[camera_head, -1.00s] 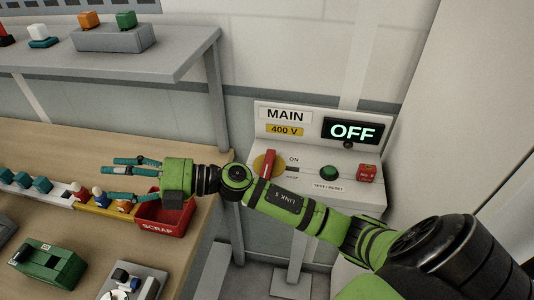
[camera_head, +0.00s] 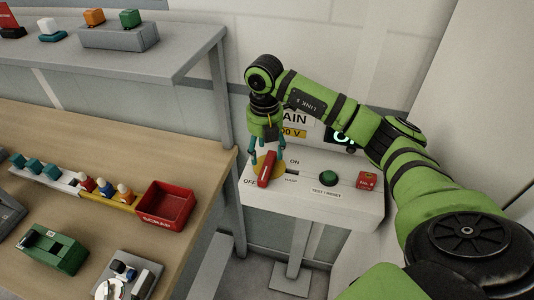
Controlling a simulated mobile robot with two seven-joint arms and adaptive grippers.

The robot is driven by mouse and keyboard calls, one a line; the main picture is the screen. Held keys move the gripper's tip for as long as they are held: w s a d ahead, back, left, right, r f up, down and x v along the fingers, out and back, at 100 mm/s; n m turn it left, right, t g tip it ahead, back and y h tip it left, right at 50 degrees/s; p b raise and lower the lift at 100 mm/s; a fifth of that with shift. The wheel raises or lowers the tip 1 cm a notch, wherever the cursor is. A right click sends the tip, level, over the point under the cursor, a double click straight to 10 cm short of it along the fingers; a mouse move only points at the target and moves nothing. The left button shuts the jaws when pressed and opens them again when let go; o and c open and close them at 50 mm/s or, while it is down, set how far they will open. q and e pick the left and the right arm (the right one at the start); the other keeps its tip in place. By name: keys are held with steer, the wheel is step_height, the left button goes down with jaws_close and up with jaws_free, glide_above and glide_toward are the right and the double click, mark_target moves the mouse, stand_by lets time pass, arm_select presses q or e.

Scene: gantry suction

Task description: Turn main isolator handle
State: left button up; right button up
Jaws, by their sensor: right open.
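The main isolator handle (camera_head: 266,170) is a red bar on a round yellow plate (camera_head: 257,168). It sits on the sloping top of the grey isolator box (camera_head: 312,205), between the OFF and ON marks. My right gripper (camera_head: 268,160) points down from above, its teal fingers open on either side of the handle. I cannot tell whether they touch it. My right arm covers part of the MAIN 400 V sign and most of the display. My left gripper is not in view.
A green TEST/RESET button (camera_head: 328,179) and a red block (camera_head: 366,181) sit right of the handle. The wooden bench (camera_head: 150,133) on the left holds a red scrap bin (camera_head: 166,204), several small figures and a green device (camera_head: 54,249). A grey shelf (camera_head: 150,68) stands above.

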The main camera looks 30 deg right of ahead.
mark_target(267, 161)
step_height(267, 161, down, 3)
steer(key=shift+s+d+p, duration=0.1)
steer(key=shift+p, duration=0.45)
steer(key=shift+d+f, duration=0.1)
steer(key=shift+f, duration=0.1)
steer(key=shift+c, duration=0.4)
jaws_close()
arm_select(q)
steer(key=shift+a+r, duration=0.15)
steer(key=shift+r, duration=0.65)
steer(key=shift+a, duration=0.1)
arm_select(e)
steer(key=shift+f, duration=0.1)
